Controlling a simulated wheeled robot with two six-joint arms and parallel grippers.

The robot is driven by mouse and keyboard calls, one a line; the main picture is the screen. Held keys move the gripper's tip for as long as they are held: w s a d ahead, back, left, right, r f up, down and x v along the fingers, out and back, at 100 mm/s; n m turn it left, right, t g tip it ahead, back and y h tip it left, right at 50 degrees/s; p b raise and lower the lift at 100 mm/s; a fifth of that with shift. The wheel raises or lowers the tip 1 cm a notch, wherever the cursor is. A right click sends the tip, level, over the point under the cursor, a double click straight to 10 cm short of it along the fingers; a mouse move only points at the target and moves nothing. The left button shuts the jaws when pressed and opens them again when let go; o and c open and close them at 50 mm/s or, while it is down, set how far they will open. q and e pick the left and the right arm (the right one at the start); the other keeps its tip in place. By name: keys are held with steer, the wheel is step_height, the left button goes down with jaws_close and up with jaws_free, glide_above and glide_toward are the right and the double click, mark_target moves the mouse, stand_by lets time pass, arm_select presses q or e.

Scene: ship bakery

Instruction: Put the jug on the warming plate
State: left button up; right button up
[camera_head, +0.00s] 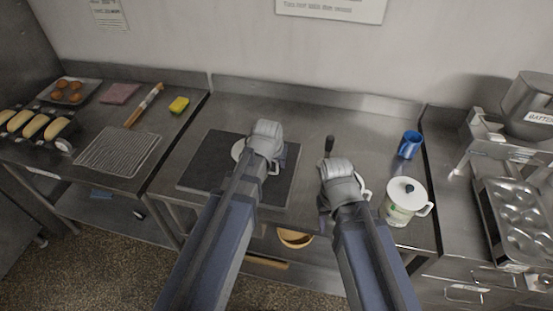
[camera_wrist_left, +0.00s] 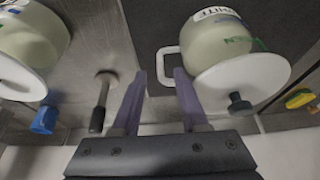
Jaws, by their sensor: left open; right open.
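A white jug (camera_head: 237,150) with a white lid stands on the dark flat plate (camera_head: 196,174), which I take for the warming plate; my left gripper hides most of it. The left wrist view shows this jug (camera_wrist_left: 243,80), its green print and its dark lid knob. My left gripper (camera_head: 270,165) is open, with its fingertips (camera_wrist_left: 160,74) on either side of the jug's handle. A second white jug (camera_head: 398,210) with green print and a lid stands on the steel counter at the right. My right gripper (camera_head: 342,205) is open, left of this jug and apart from it.
A dark-handled tool (camera_head: 329,146) stands behind my right gripper, and a blue mug (camera_head: 409,144) behind the second jug. A muffin tin (camera_head: 515,220) is at the far right. The counter's back middle is clear.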

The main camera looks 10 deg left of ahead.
arm_select(q)
steer(key=p+v, duration=0.4)
steer(key=v, duration=0.2)
steer(key=s+d+f+m+g, duration=0.1)
steer(key=s+d+g, duration=0.1)
steer(key=s, duration=0.6)
steer(key=s+d+m+g+y, duration=0.1)
steer(key=s+d+m+g, duration=0.1)
steer(key=s+d, duration=0.3)
steer(key=s+g, duration=0.1)
steer(key=s, duration=0.1)
steer(key=shift+s+d+f, duration=0.3)
steer(key=shift+s+f, duration=0.05)
steer(key=shift+s, duration=0.05)
arm_select(e)
step_height(320, 180, up, 5)
steer(key=shift+r, duration=0.2)
arm_select(q)
steer(key=shift+a, duration=0.1)
arm_select(e)
steer(key=shift+a, duration=0.15)
